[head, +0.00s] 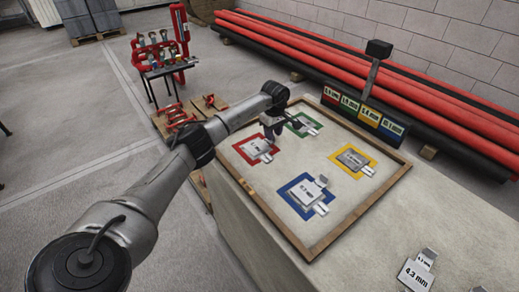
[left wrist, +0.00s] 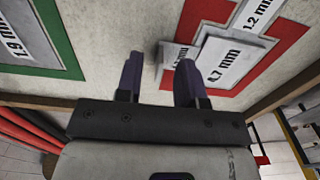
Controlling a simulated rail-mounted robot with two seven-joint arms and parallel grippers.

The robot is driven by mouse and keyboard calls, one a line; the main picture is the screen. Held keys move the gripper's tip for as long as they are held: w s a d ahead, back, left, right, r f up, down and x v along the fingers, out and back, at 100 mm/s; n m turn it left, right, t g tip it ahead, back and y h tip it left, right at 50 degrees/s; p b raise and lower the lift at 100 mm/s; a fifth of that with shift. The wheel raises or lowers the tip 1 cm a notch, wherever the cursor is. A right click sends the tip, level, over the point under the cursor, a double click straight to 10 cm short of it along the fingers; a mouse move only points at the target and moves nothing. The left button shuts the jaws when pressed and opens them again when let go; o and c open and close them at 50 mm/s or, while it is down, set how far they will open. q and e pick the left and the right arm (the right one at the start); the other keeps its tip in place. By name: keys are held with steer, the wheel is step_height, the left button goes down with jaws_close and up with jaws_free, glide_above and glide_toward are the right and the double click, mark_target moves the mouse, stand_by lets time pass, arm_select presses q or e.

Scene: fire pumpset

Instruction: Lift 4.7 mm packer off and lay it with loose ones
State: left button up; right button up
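A grey packer plate (left wrist: 222,62), its label ending in "7 mm" with the first digit cut off, lies on the red-framed square in the left wrist view. It also shows in the head view (head: 255,148). A smaller tab (left wrist: 174,56) sticks out from it toward my fingers. My left gripper (left wrist: 158,78) is open and empty, its fingertips beside that tab; contact is unclear. In the head view this gripper (head: 271,136) hangs over the board between the red and green squares. Loose packers (head: 414,274), one reading "4.3 mm", lie at the bottom right. My right gripper is not in view.
The wooden-rimmed board (head: 345,229) also has green (head: 302,125), yellow (head: 352,158) and blue (head: 306,194) squares with plates. A coloured sign panel (head: 364,115) stands at its back edge. Red pipes (head: 330,55) lie behind. The table right of the board is mostly clear.

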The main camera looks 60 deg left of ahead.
arm_select(q)
steer(key=shift+f, duration=0.85)
steer(key=shift+r, duration=0.1)
jaws_close()
